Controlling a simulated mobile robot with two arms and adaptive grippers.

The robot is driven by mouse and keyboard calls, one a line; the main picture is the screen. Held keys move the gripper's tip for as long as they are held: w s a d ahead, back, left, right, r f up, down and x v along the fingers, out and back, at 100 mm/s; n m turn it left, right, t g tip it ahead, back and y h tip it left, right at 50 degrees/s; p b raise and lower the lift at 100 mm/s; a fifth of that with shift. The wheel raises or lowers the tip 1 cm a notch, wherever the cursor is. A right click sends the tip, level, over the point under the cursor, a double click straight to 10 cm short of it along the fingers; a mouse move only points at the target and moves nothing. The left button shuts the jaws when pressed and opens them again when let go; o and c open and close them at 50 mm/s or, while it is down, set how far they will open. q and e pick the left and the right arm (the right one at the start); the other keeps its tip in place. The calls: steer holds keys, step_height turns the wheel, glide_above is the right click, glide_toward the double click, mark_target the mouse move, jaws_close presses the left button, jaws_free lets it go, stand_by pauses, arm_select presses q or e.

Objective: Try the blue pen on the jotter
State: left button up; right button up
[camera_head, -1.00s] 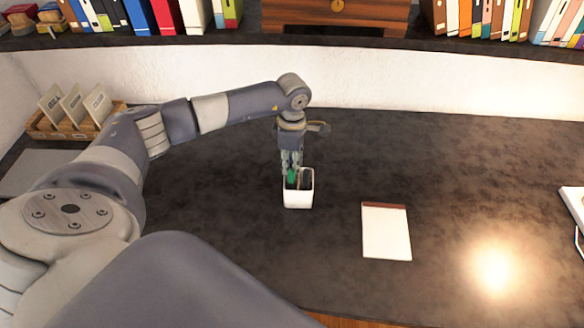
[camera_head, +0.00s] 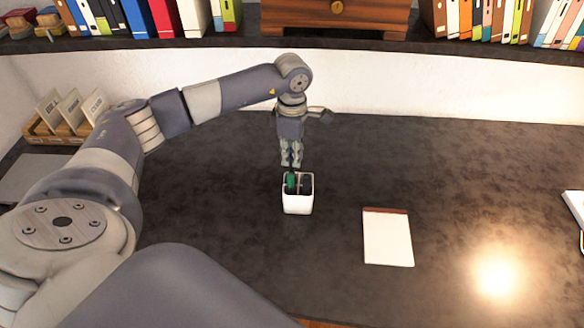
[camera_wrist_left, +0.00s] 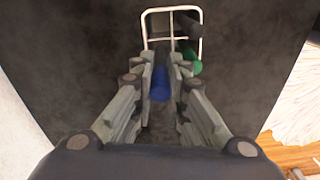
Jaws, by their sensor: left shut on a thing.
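My left gripper (camera_head: 291,161) points down just above the white pen cup (camera_head: 298,205). In the wrist view its fingers (camera_wrist_left: 162,85) are shut on the blue pen (camera_wrist_left: 160,84), with the pen's blue end showing between them. The pen's lower part is hidden, so I cannot tell whether its tip is clear of the cup. A green pen (camera_head: 292,181) stands in the divided cup, and a dark item (camera_wrist_left: 188,27) shows there in the wrist view. The jotter (camera_head: 387,240), a white pad with a brown top band, lies flat to the right, nearer me. My right gripper is not in view.
A wooden holder with cards (camera_head: 66,122) and a grey flat thing (camera_head: 28,176) are at the left. Books and a wooden cabinet (camera_head: 335,17) stand on the back shelf. The dark desk (camera_head: 450,165) is clear around the jotter.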

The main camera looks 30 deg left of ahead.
arm_select(q)
step_height(320, 180, up, 5)
steer(key=shift+f+b, duration=0.1)
steer(key=shift+b, duration=0.45)
